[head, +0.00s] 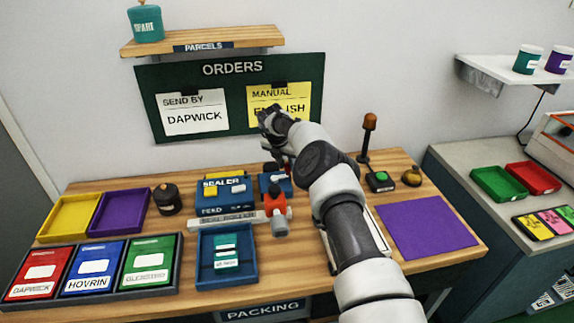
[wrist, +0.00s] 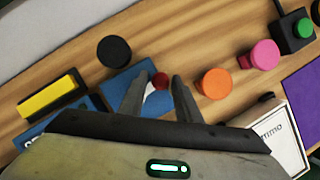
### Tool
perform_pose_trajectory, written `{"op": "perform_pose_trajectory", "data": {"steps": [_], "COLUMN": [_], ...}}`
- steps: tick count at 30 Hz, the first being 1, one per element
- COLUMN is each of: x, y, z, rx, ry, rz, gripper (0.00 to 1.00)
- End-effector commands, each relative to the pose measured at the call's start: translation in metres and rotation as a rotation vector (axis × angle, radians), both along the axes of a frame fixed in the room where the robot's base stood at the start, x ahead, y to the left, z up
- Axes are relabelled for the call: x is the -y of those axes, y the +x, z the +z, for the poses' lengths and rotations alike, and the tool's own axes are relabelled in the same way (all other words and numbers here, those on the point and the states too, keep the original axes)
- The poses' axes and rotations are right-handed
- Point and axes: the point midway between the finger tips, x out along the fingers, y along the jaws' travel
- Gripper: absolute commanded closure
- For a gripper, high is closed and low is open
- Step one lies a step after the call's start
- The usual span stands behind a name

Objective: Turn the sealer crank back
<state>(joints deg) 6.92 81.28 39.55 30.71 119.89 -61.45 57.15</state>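The sealer (head: 222,196) is a blue machine with a yellow bar, standing mid-bench in the head view. To its right is a small blue block (head: 268,186) with a pale crank lever. In the wrist view the white crank arm (wrist: 150,95) with its red knob (wrist: 160,80) lies over the blue plate (wrist: 119,86). My gripper (wrist: 160,77) is open, its two fingers pointing at the bench on either side of the red knob. In the head view my arm partly hides this spot.
An orange-topped cylinder (wrist: 214,83) and a pink one (wrist: 264,56) stand close right of my fingers. A black round pot (wrist: 114,50) is to the left. A blue tray (head: 227,279) is in front of the sealer. The purple mat (head: 428,227) is bare.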

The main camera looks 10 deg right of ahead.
Motion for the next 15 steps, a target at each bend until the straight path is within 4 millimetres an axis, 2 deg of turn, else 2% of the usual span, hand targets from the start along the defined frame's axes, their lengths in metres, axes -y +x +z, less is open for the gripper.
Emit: {"op": "perform_pose_trajectory", "data": {"steps": [1,5,15], "x": [0.0001,0.0001,0.0006], "y": [0.0000,0.0000,0.0024], "z": [0.0001,0.0002,0.0000], "rx": [0.000,0.000,0.001], "ry": [0.000,0.000,0.001], "rz": [0.000,0.000,0.051], "gripper": [0.79,1.00,1.00]}}
